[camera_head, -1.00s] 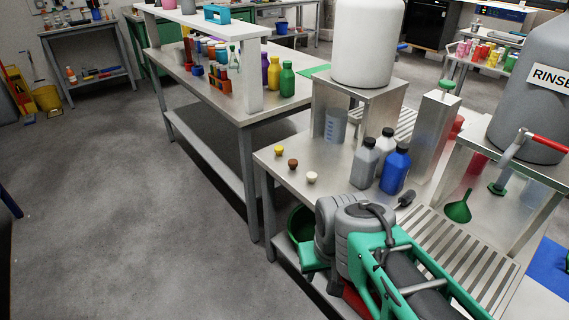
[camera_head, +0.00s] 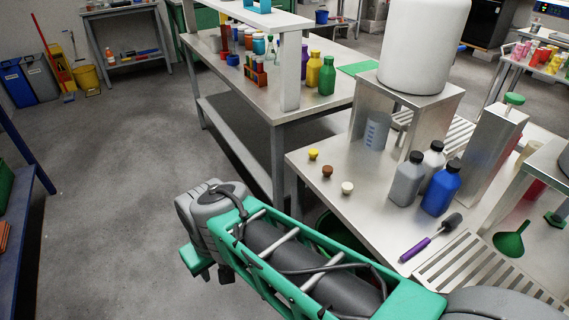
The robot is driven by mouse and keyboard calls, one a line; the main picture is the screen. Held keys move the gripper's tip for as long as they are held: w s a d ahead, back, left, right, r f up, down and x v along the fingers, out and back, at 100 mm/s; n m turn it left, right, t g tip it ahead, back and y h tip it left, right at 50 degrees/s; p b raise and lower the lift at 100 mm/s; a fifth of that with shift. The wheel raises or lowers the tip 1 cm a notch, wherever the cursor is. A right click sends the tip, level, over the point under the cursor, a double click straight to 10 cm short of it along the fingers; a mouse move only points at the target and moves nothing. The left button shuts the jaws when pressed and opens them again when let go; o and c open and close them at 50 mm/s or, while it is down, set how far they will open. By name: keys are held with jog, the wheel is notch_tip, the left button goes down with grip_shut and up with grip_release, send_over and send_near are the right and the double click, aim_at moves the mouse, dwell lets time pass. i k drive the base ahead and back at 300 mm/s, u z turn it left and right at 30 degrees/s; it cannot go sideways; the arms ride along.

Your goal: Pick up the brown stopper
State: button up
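The brown stopper (camera_head: 327,171) stands on the left part of the steel table (camera_head: 378,222). It sits between a yellow stopper (camera_head: 313,154) and a white stopper (camera_head: 347,188), apart from both. My gripper (camera_head: 208,268) is at the end of my green and grey arm, left of the table edge and lower in the picture than the stoppers. It is well apart from the brown stopper. Its fingers are mostly hidden behind the arm, so I cannot tell how they stand.
Grey, white and blue bottles (camera_head: 439,188) stand right of the stoppers. A purple-handled brush (camera_head: 430,237) lies near the front edge beside a slatted rack. A green funnel (camera_head: 511,240) is farther right. The table around the stoppers is clear, and open floor lies left.

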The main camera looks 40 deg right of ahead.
aim_at(327, 170)
jog(key=u, duration=0.05)
jog(key=i, duration=0.8)
jog(key=z, duration=0.7)
jog(key=i, duration=0.45)
jog(key=z, duration=0.5)
